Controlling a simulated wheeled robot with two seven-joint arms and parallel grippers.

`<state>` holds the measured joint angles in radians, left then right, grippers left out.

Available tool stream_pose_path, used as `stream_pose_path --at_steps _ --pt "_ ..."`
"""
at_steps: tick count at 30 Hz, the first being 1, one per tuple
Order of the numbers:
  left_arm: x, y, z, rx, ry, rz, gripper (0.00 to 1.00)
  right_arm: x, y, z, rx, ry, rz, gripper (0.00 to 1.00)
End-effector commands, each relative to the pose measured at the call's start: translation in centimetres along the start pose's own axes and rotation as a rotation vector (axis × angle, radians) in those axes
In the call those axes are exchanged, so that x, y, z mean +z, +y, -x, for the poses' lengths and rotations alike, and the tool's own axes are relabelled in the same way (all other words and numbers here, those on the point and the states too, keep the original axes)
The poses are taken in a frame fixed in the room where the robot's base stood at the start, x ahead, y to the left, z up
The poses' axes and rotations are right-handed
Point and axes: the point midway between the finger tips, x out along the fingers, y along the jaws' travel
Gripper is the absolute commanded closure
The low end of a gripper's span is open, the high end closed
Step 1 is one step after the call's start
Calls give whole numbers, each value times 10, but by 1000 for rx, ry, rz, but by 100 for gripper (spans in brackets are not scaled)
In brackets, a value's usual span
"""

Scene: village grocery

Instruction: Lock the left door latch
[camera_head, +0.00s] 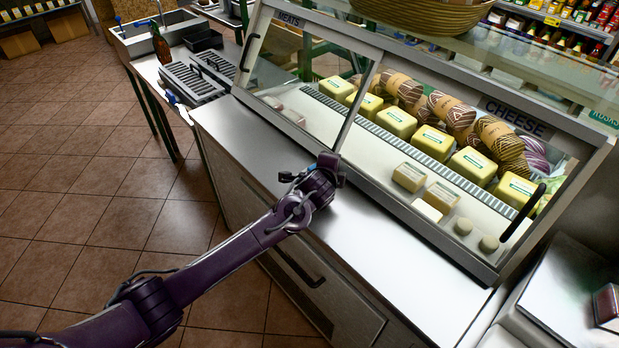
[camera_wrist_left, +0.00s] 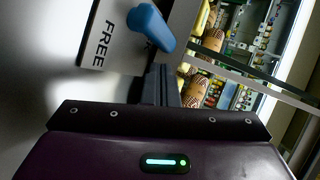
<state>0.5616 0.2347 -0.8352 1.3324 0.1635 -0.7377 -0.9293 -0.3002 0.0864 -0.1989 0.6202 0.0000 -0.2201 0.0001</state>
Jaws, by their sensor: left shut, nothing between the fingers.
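The latch shows in the left wrist view as a rounded blue handle (camera_wrist_left: 150,26), next to a pale plate (camera_wrist_left: 110,40) marked FREE in black letters. The handle lies slantwise across the picture. In that view my left gripper (camera_wrist_left: 163,72) is shut and empty, its dark fingertips just below the lower end of the blue handle; I cannot tell whether they touch it. In the head view my purple left arm ends at the glass display case (camera_head: 380,45), near the bottom of the upright between its panes. My right gripper is out of view.
The case holds cheeses and sausages behind glass, with a dark handle (camera_head: 522,213) at its right. A steel ledge (camera_head: 370,240) runs along its front. A side table (camera_head: 165,75) with black trays stands at the back left. The tiled floor (camera_head: 100,150) at left is clear.

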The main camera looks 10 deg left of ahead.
Motion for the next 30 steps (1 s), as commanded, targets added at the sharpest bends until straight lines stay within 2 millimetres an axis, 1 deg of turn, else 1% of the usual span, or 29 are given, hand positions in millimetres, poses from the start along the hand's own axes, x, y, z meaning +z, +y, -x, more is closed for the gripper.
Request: stream_pose_path --at_steps 6,9,17,30 --pt "2 0 0 0 -1 0 100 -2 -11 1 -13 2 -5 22" --pt "5 0 1 1 -2 0 100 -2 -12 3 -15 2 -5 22" --pt "16 0 2 -1 -1 0 100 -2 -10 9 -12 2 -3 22" --pt "17 0 2 0 -1 0 100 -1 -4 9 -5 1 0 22"
